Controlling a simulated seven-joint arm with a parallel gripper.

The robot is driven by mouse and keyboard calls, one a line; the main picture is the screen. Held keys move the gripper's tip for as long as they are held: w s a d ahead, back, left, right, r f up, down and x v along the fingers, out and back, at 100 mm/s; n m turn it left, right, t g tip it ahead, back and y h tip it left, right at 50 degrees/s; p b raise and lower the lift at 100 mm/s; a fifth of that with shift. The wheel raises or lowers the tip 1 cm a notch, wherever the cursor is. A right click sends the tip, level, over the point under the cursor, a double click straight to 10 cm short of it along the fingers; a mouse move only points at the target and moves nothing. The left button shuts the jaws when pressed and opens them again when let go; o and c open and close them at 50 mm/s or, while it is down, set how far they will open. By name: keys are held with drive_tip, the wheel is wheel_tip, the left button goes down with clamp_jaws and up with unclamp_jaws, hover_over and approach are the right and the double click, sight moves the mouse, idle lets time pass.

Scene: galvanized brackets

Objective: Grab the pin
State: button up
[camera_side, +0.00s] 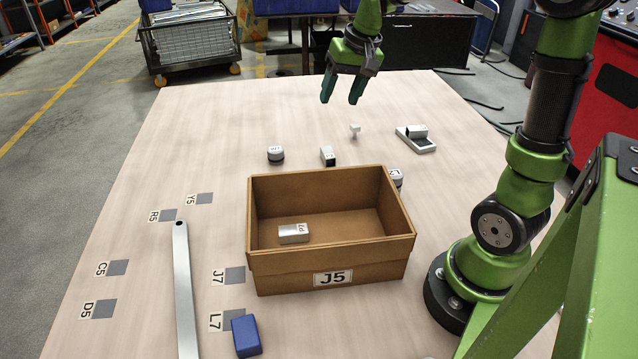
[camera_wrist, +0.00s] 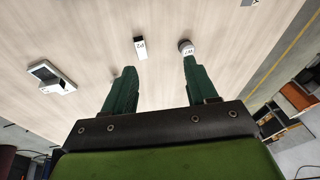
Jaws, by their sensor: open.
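The pin (camera_side: 355,129) is a small pale piece with a wider head, standing on the wooden table behind the cardboard box in the side view. My gripper (camera_side: 340,101) hangs above the far part of the table, apart from the pin, with its two green fingers spread and nothing between them. In the wrist view my gripper (camera_wrist: 158,67) also shows open and empty over bare table. I cannot clearly make out the pin there; the left finger may hide it.
A cardboard box (camera_side: 334,253) marked J5 holds a metal block (camera_side: 293,234). Near the pin are a round knob (camera_side: 276,154), a small block (camera_side: 327,156) and a plate with a cylinder (camera_side: 416,140). A long bar (camera_side: 185,290) and blue block (camera_side: 246,336) lie in front.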

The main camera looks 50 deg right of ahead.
drive_tip(key=w+d+f+g, duration=0.15)
drive_tip(key=w+d, duration=0.25)
drive_tip(key=d, duration=0.5)
drive_tip(key=g, duration=0.2)
hover_over(355, 125)
drive_tip(key=shift+n, duration=0.3)
drive_tip(key=f, duration=1.4)
drive_tip(key=shift+s+f, duration=0.3)
drive_tip(key=shift+f, duration=0.05)
drive_tip(key=shift+w+f, duration=0.15)
drive_tip(key=shift+f, duration=1.35)
drive_tip(key=shift+w+f, duration=0.1)
drive_tip(key=shift+f, duration=1.35)
drive_tip(key=shift+r, duration=0.1)
clamp_jaws()
